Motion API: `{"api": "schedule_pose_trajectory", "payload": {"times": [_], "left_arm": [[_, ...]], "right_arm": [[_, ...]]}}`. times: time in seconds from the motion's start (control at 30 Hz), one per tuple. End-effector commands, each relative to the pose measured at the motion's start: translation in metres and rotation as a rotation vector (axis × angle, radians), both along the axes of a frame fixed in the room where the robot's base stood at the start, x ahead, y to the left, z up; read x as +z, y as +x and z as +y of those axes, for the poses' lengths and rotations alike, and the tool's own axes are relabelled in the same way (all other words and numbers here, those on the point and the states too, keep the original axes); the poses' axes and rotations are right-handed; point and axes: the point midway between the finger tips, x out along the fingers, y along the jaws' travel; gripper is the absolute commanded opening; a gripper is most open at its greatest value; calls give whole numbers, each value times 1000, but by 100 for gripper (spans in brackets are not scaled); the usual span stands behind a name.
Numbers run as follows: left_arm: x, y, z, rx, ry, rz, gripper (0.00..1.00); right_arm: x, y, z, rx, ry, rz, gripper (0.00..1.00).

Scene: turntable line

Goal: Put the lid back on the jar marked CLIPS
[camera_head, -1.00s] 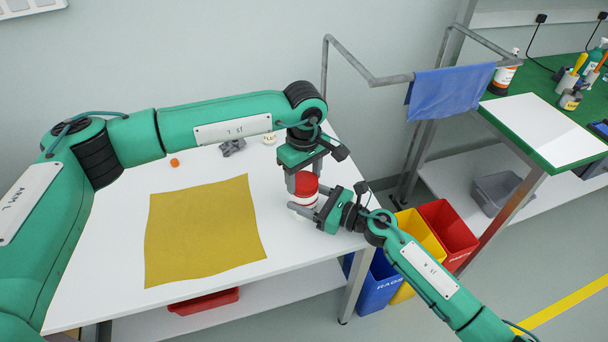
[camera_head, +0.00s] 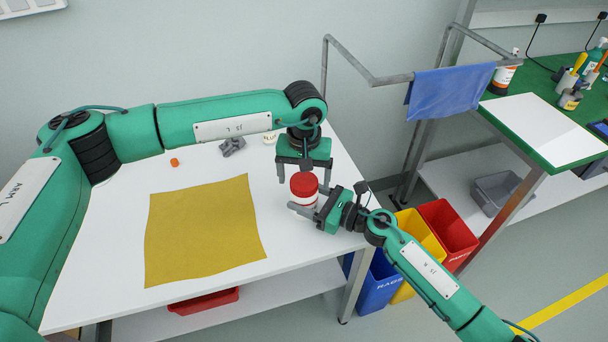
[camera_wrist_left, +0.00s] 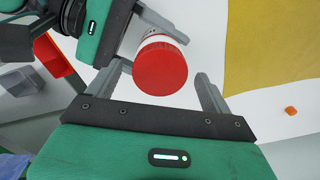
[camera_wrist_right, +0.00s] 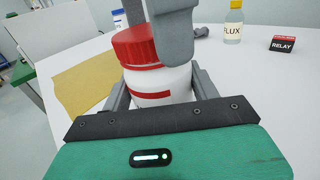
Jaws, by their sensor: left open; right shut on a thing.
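A white jar (camera_head: 301,198) with a red band stands upright at the right end of the white table. Its red lid (camera_head: 304,182) sits on its top and looks level; the right wrist view shows the lid (camera_wrist_right: 135,46) at the jar's mouth. No lettering on the jar is readable. My right gripper (camera_head: 306,203) is shut around the jar's body. My left gripper (camera_head: 304,174) is open above the lid, pointing down, with a finger on either side. In the left wrist view the round lid top (camera_wrist_left: 161,70) lies between the spread fingers, with gaps beside it.
A yellow cloth (camera_head: 202,232) lies flat left of the jar. A small orange thing (camera_head: 174,162) and a grey part (camera_head: 231,147) lie farther back. A FLUX bottle (camera_wrist_right: 233,22) and a RELAY box (camera_wrist_right: 283,43) show in the right wrist view. Bins (camera_head: 447,232) stand right of the table.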

Motion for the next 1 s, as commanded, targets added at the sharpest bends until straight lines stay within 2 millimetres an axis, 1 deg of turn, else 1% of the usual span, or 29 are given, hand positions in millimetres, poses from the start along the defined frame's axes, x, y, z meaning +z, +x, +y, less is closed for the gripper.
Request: {"api": "schedule_pose_trajectory", "payload": {"times": [0.13, 0.23, 0.37, 0.5, 0.7, 0.83, 1.0], "left_arm": [[1, 0, 0, 1, 0, 0, 84], [9, 1, 0, 1, 0, -1, 84], [31, 1, 0, 1, 0, -3, 84], [62, 1, 0, 0, 0, -3, 84], [100, 0, 0, 0, 0, -2, 84], [114, 0, 0, 0, 0, -1, 84], [120, 0, 0, 0, 0, 0, 84]], "right_arm": [[-1, 0, 0, 0, 0, 1, 0], [-1, 0, 0, 0, 0, 1, 0], [-1, 0, 0, 0, 0, 1, 0], [-1, 0, 0, 0, 0, 1, 0], [-1, 0, 0, 0, 0, 1, 0], [-1, 0, 0, 1, 0, 1, 0], [-1, 0, 0, 1, 0, 1, 0]]}}
